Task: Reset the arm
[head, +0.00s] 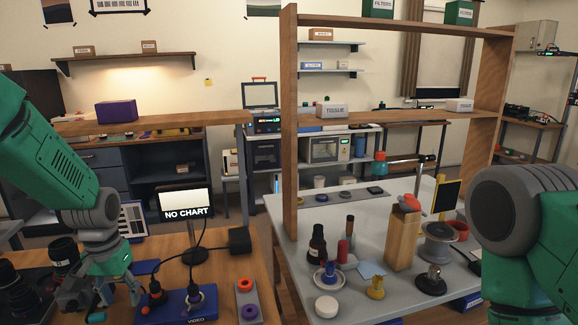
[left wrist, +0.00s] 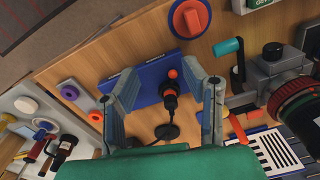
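My left arm reaches down from the left in the head view. Its gripper (head: 104,296) is over the wooden table, beside the blue VIDEO mat (head: 178,310). In the left wrist view the two fingers of the left gripper (left wrist: 158,82) are spread wide with nothing held. A dark, orange-topped part (left wrist: 170,97) on the blue mat shows between them, apart from both fingers. My right arm (head: 525,235) shows at the right edge of the head view. Its gripper is out of view.
Black lenses (head: 64,255) stand at the left. A NO CHART screen (head: 185,203) stands behind the mat, and a grey ring holder (head: 249,302) lies right of it. The grey bench (head: 300,209) holds bottles, a wooden block (head: 401,240) and a spool (head: 437,243).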

